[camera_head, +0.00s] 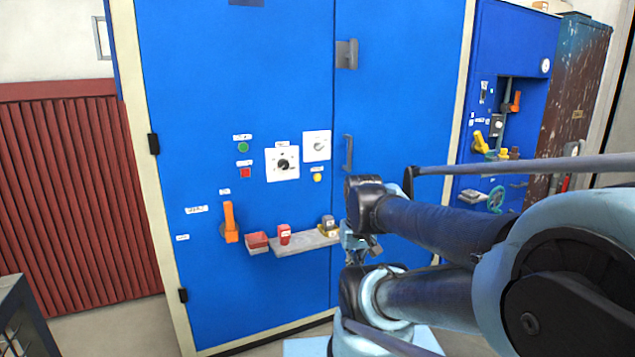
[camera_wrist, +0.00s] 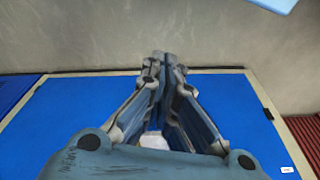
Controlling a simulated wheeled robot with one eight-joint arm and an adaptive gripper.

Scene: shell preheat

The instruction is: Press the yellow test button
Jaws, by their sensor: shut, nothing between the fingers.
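The yellow test button (camera_head: 318,177) is a small round button on the blue cabinet door, just below a white dial plate. It is in plain view in the head view, and I cannot make it out in the wrist view. My gripper (camera_wrist: 160,58) is shut and empty in the wrist view, its fingertips together. In the head view my gripper (camera_head: 362,246) is partly hidden by my arm. It shows low and to the right of the yellow button, by the right end of the shelf, apart from the button.
The blue cabinet (camera_head: 240,60) also carries a green button (camera_head: 243,147), a red button (camera_head: 245,173), a dial (camera_head: 283,164) and an orange lever (camera_head: 230,222). A shelf (camera_head: 300,245) with a red block (camera_head: 284,235) juts out below. A door handle (camera_head: 348,153) stands right of the button.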

